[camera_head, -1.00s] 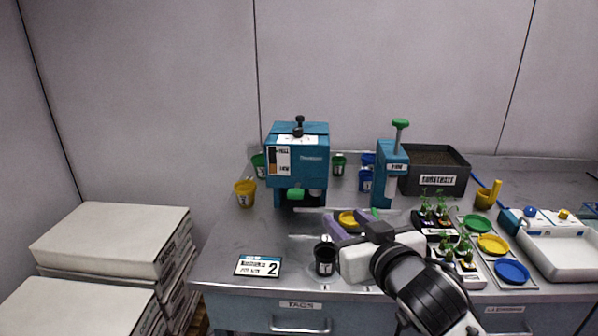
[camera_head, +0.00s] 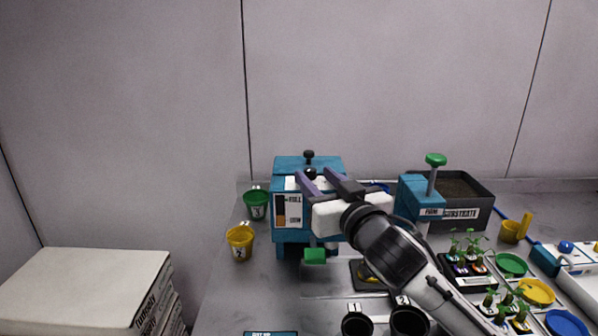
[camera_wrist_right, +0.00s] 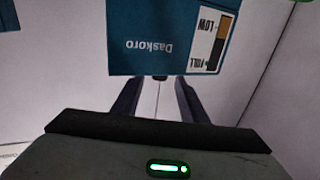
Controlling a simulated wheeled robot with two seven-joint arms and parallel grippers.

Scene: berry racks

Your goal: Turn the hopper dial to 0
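The blue hopper machine (camera_head: 290,236) stands at the back of the bench, with a FULL/LOW level gauge on its front. It also shows upside down in the right wrist view (camera_wrist_right: 150,58). I cannot read any dial setting. My right gripper (camera_head: 315,174) is open and empty at the upper front of the machine, hiding part of it. Its two fingers also show apart in the right wrist view (camera_wrist_right: 158,82). My left gripper is out of view.
A green block (camera_head: 315,256) sits low on the machine's front. A blue press (camera_head: 420,200) with a green knob and a substrate bin (camera_head: 465,222) stand right. Seedlings and coloured dishes fill the right front.

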